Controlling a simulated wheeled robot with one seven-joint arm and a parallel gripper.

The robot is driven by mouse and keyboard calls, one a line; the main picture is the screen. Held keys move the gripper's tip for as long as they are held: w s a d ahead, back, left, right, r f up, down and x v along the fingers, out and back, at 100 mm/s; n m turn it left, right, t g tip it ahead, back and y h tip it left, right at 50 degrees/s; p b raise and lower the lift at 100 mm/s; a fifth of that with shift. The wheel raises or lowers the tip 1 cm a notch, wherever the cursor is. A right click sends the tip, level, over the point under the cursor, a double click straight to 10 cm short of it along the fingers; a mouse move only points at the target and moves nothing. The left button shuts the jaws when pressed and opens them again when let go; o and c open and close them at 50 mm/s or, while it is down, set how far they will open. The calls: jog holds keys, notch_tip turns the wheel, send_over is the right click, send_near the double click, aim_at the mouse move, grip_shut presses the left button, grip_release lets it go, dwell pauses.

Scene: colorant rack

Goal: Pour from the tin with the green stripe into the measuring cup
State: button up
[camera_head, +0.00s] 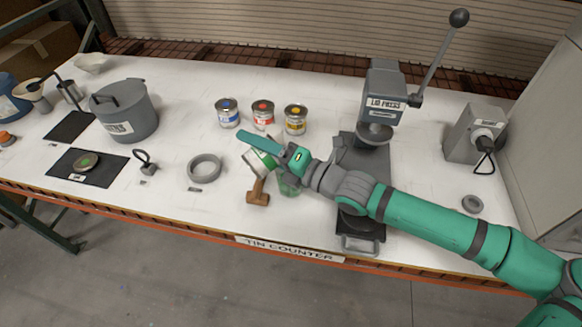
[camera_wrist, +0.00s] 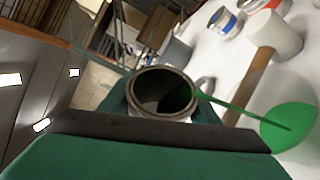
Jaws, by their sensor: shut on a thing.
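My gripper (camera_head: 268,150) is shut on the tin with the green stripe (camera_head: 259,163), over the front middle of the counter. The tin is tilted. In the wrist view the open mouth of the tin (camera_wrist: 150,82) shows between the fingers. A thin green stream (camera_wrist: 240,109) runs from its rim to a round green patch (camera_wrist: 290,128). The measuring cup (camera_head: 289,185) looks clear and greenish, below and just right of the tin, partly hidden by my gripper. I cannot tell from the wrist view whether the whole green patch lies inside the cup.
A brown wooden piece (camera_head: 258,193) is close to the cup's left. Blue (camera_head: 227,113), red (camera_head: 263,115) and yellow (camera_head: 295,119) striped tins stand behind. The lid press (camera_head: 384,95) stands right. A grey ring (camera_head: 205,168) and grey bucket (camera_head: 124,110) are left.

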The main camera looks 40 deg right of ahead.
jog(key=shift+d+r, duration=0.1)
jog(key=shift+d, duration=0.05)
dwell(0.6)
jog(key=shift+a+f+n, duration=0.25)
jog(key=shift+f+n, duration=0.05)
jog(key=shift+n, duration=0.3)
jog(key=shift+f+n+g+h, duration=0.3)
jog(key=shift+f+n+g, duration=0.3)
jog(key=shift+n, duration=0.2)
jog(key=shift+a, duration=0.1)
